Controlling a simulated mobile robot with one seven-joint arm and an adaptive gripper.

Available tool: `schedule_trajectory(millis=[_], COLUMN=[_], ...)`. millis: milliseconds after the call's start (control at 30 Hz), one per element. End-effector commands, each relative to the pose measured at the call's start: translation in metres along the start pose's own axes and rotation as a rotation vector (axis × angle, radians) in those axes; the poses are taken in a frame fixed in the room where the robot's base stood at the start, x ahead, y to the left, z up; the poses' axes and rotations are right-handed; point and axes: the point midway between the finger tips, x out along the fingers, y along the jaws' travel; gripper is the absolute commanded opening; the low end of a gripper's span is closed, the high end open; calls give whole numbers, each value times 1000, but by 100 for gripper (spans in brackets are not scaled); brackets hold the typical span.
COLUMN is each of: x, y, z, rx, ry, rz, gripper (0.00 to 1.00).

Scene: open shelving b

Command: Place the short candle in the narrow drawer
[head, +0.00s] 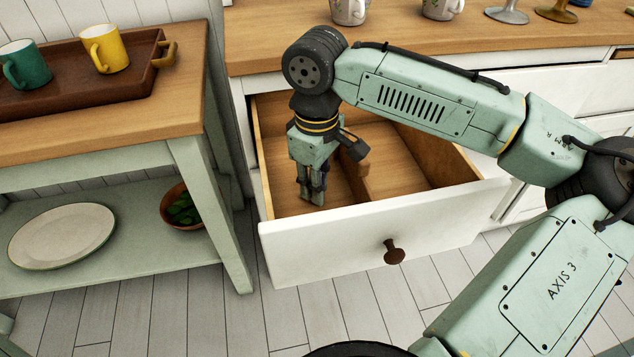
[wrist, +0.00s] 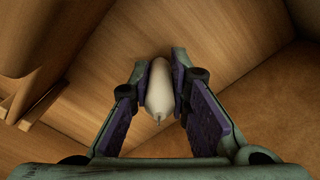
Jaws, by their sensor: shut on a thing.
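My gripper (head: 312,190) points down into the left compartment of an open drawer (head: 340,245) with a white front and wooden inside. In the wrist view its two purple-padded fingers are shut on a pale cream candle (wrist: 160,90), short and rounded, with its wick end towards the camera. In the head view the candle is hidden by the fingers. I cannot tell whether its lower end touches the drawer floor. A wooden divider (head: 362,183) runs front to back just right of my gripper.
The right compartment looks empty. A dark knob (head: 394,251) sticks out of the drawer front. A wooden counter (head: 270,50) with cups and candle holders lies above. At left, a side table (head: 185,120) carries a brown tray (head: 140,88) with two mugs.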

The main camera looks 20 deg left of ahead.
Motion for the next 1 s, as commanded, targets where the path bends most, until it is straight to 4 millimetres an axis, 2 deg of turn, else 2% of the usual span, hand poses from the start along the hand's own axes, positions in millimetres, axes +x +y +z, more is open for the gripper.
schedule_trajectory(millis=[267, 300, 567, 867, 1000], x=[2, 2, 2, 1, -9], y=[0, 0, 0, 0, 1], z=[0, 0, 0, 0, -1], rx=[0, 0, 0, 0, 1], ry=[1, 1, 1, 0, 2], rz=[0, 0, 1, 1, 2], gripper=[0, 18, 35, 36, 36])
